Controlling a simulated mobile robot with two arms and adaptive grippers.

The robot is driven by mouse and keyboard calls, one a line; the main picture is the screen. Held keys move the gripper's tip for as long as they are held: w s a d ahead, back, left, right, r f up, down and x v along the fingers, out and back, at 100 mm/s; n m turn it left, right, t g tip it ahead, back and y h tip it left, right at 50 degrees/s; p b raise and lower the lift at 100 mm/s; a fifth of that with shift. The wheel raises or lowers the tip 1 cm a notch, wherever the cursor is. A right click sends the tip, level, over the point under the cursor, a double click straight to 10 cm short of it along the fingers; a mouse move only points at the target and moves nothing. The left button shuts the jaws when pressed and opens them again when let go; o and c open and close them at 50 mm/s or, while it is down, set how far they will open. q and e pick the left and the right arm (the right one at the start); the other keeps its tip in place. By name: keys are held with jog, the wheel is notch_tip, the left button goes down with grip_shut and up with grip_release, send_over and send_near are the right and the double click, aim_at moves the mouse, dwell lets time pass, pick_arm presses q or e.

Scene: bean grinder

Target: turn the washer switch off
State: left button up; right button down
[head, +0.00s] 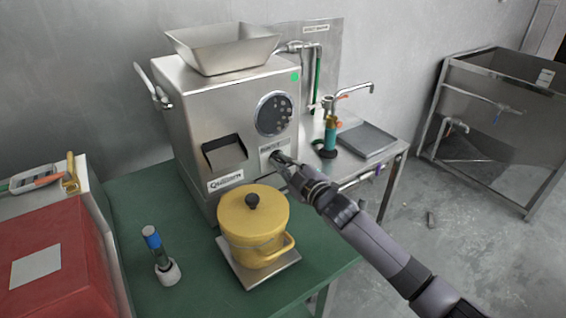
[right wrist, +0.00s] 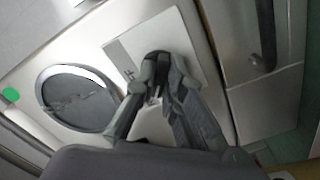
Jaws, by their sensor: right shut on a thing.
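The steel machine (head: 190,130) stands on the green table, with a round dark panel (head: 273,114) on its front. Below that panel is a small labelled plate (head: 268,146), which also shows in the right wrist view (right wrist: 178,38). My right gripper (head: 280,159) reaches in from the lower right and is shut on the switch at this plate. In the right wrist view its fingertips (right wrist: 157,78) come together over the plate. They hide most of the switch, so its setting cannot be told. My left gripper is not in view.
A yellow lidded pot (head: 252,222) stands on a scale in front of the machine, left of my right arm. A blue-topped tube in a white holder (head: 168,272) and a red box (head: 75,245) are further left. A steel side table (head: 395,150) stands right.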

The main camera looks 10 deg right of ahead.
dwell(0.4)
jog(key=shift+m+p, duration=0.6)
jog(key=shift+m, duration=0.2)
jog(key=m+p, duration=0.1)
jog(key=m, duration=0.1)
jog(key=shift+m, duration=0.3)
jog(key=shift+m+p, duration=0.6)
jog(key=shift+m, duration=0.6)
jog(key=shift+m+p, duration=0.3)
jog(key=shift+m, duration=1.3)
jog(key=shift+f, duration=0.1)
jog(key=c, duration=1.7)
grip_release()
